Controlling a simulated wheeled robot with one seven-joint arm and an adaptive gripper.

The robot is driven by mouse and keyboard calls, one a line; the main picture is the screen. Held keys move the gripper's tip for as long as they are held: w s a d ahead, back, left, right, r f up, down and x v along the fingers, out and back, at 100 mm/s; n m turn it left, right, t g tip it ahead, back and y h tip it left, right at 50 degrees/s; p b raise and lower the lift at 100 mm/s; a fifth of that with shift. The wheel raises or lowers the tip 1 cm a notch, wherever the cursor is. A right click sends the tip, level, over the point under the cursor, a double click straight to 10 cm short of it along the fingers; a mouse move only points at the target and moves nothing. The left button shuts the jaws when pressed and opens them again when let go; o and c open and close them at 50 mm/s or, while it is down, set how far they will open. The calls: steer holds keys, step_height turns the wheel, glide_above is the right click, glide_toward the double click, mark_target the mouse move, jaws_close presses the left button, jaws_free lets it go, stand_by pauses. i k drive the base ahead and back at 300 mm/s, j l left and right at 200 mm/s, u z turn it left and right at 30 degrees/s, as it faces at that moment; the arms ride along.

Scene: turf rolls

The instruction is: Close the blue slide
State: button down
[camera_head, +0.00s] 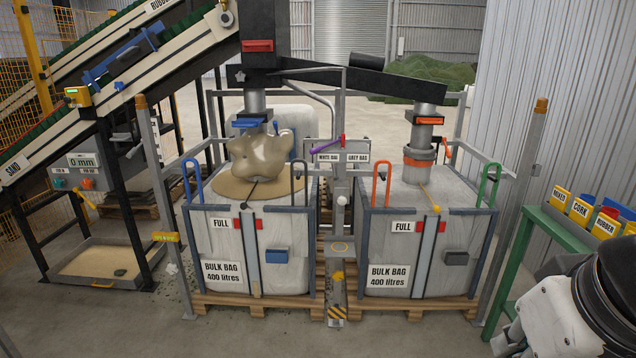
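A blue slide (252,123) sits on the left grey spout, under the dark chute, with its blue handle facing me. I cannot tell from this view how far it is pushed in. A bulging, sand-coloured sleeve (262,156) hangs below it over the left bulk bag (222,238), and sand (230,188) lies on the bag's top. My arm shows in part at the lower right, well away from the slide. My gripper is not in view.
An orange slide (430,121) is on the right spout above the right bulk bag (398,245). Blue, orange and green hoops (380,182) rise from the bag frames. A purple lever (327,143) stands between the bags. A green bench (560,232) with labelled boxes is at right.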

mark_target(241, 122)
steer(key=i, duration=1.85)
steer(key=i+u, duration=0.5)
steer(key=i+l+u, duration=0.25)
steer(key=u, duration=0.45)
